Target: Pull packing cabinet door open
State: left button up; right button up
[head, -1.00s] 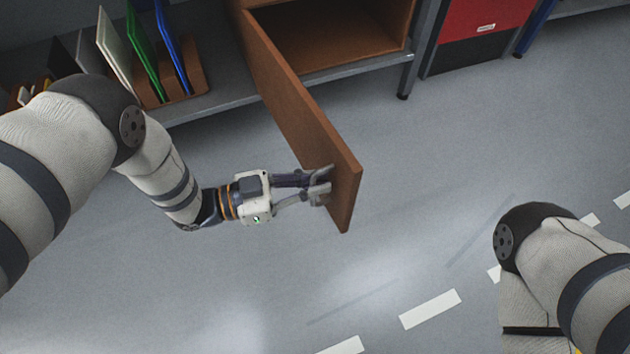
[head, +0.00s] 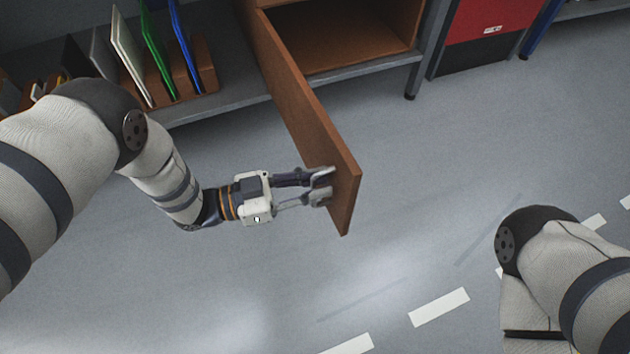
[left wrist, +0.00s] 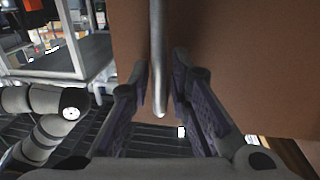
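The brown packing cabinet door (head: 312,132) stands swung wide out from the cabinet (head: 345,45), whose inside shows empty where visible. My left gripper (head: 322,185) is at the door's face near its free end. In the left wrist view the metal bar handle (left wrist: 158,50) runs between the two dark fingers of the left gripper (left wrist: 160,88), with a visible gap on each side. The fingers are apart and do not appear to press on the handle. My right arm shows at the lower right of the head view, but its gripper is out of frame.
Left of the door, a grey shelf (head: 225,98) bears a brown rack with white, green (head: 157,50) and blue panels. A red and black unit (head: 487,35) stands at the upper right. The grey floor right of the door is clear, with white dashes (head: 440,307).

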pick_arm(q)
jog(key=v, duration=1.2)
